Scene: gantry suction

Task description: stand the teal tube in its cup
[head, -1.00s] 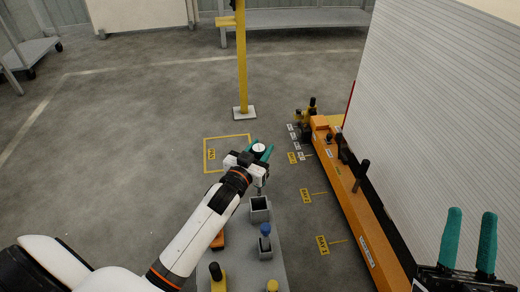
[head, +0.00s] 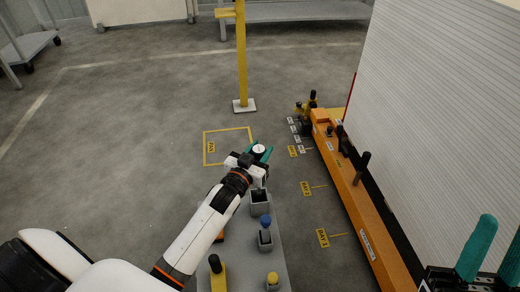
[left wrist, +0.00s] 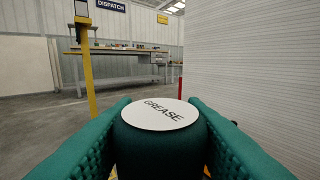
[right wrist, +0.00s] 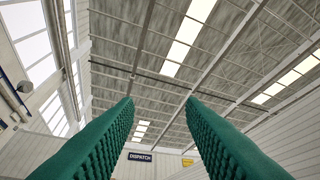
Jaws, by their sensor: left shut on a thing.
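The teal tube has a white round end marked GREASE (left wrist: 160,114) and stands between the fingers of my left gripper (left wrist: 158,120), which is shut on it. In the head view the tube's white end (head: 259,149) shows between the teal fingertips of my left gripper (head: 260,152). A grey square cup (head: 260,209) stands just below that gripper on a grey bench. A dark piece under the gripper overlaps the cup's mouth, so I cannot tell whether the tube's hidden lower end is inside. My right gripper (right wrist: 160,130) is open and empty, at the lower right of the head view.
A second cup (head: 265,244) with a blue-topped item stands nearer me. Yellow pieces (head: 217,275) stand at the bench's near end. A long orange beam (head: 365,215) lies to the right beside a white ribbed wall. A yellow post (head: 241,60) stands beyond; floor on the left is clear.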

